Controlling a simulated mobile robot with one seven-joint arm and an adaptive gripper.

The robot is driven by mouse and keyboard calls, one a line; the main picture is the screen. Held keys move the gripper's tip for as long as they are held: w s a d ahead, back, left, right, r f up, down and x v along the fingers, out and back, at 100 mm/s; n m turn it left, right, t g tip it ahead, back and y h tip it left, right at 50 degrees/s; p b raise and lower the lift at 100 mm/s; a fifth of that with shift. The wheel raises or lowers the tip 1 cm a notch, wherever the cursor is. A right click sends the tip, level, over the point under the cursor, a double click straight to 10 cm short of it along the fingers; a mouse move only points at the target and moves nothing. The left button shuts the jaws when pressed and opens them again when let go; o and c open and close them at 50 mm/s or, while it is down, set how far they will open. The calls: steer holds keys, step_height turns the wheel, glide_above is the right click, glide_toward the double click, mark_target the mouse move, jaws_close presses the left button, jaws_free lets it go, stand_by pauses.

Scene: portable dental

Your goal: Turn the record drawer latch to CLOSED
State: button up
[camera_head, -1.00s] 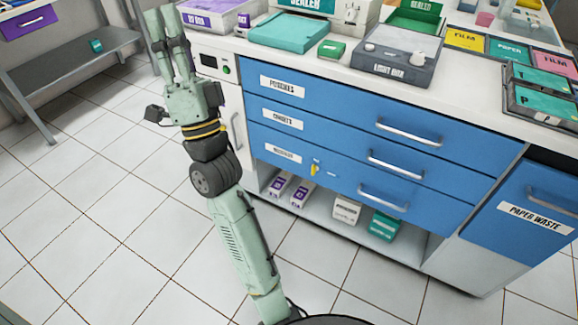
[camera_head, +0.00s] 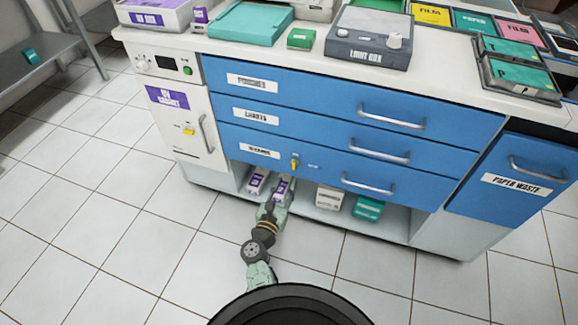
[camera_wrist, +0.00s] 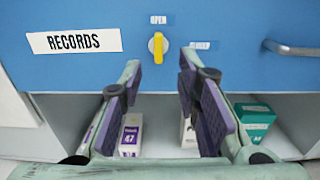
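The yellow latch (camera_wrist: 158,46) is on the blue records drawer (camera_wrist: 235,65), and its handle stands upright. The OPEN label (camera_wrist: 158,19) is directly above it and a blurred label (camera_wrist: 200,45), partly behind a finger, is to its right. In the head view the latch (camera_head: 295,163) is on the lowest drawer, right of its white label (camera_head: 260,149). My gripper (camera_wrist: 158,85) is open and empty, its two fingers apart below the latch. In the head view my gripper (camera_head: 281,187) is low in front of the drawer and partly blurred against the boxes.
The drawer's metal handle (camera_wrist: 290,48) is to the right of the latch. An open shelf below holds purple-and-white boxes (camera_head: 257,181), a white box (camera_head: 328,198) and a teal box (camera_head: 368,208). The tiled floor in front (camera_head: 390,265) is clear.

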mark_target(293, 166)
steer(key=x, duration=0.8)
steer(key=shift+w, duration=0.2)
steer(key=shift+c, duration=0.6)
jaws_close()
